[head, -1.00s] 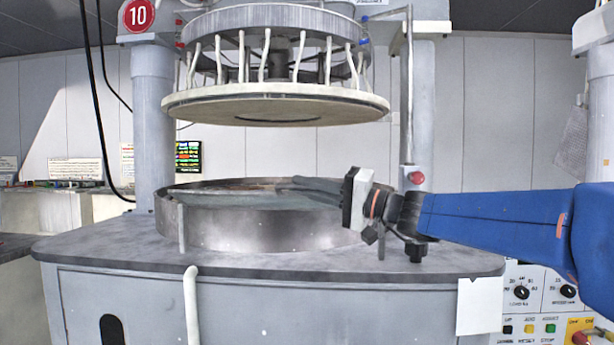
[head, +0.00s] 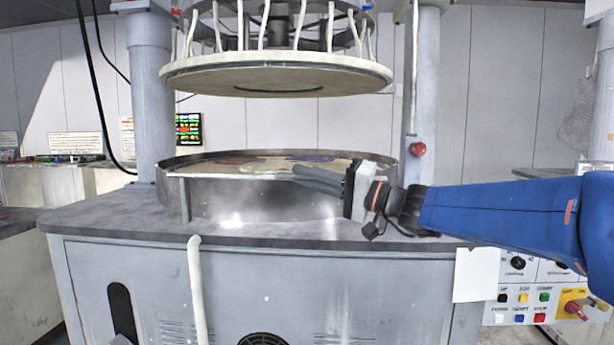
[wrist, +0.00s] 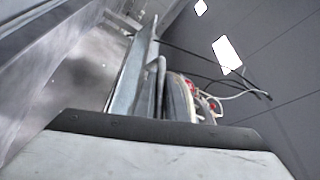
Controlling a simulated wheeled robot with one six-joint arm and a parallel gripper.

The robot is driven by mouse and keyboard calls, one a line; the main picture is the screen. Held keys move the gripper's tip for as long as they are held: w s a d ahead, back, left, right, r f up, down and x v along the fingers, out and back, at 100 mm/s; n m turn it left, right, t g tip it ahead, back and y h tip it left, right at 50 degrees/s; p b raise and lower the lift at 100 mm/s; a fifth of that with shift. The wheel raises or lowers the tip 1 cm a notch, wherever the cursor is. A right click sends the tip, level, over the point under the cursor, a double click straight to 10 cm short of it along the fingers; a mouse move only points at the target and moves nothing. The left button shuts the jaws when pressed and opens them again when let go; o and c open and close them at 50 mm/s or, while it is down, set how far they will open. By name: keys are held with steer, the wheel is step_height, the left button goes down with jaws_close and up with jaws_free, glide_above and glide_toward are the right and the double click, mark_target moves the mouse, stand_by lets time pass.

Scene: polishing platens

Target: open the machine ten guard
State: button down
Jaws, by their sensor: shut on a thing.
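Machine ten's guard (head: 265,200) is the curved metal wall around the lower platen (head: 250,166), on the grey machine top in the head view. A narrow upright strip stands at its left front. My gripper (head: 298,174) reaches in from the right, with its dark fingers at the guard's front right rim. It is shut on the guard; the exact contact is hard to see. In the wrist view the fingers (wrist: 143,75) run beside a broad metal surface (wrist: 80,85), and the gripped part is not clear.
The pale upper platen (head: 275,75) hangs above the guard with open space between. A column with a red button (head: 417,149) stands behind my arm. A control panel (head: 535,298) is at lower right, and a white hose (head: 196,285) hangs in front.

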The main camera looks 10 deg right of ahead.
steer(key=c, duration=1.8)
jaws_free()
steer(key=shift+v, duration=8.7)
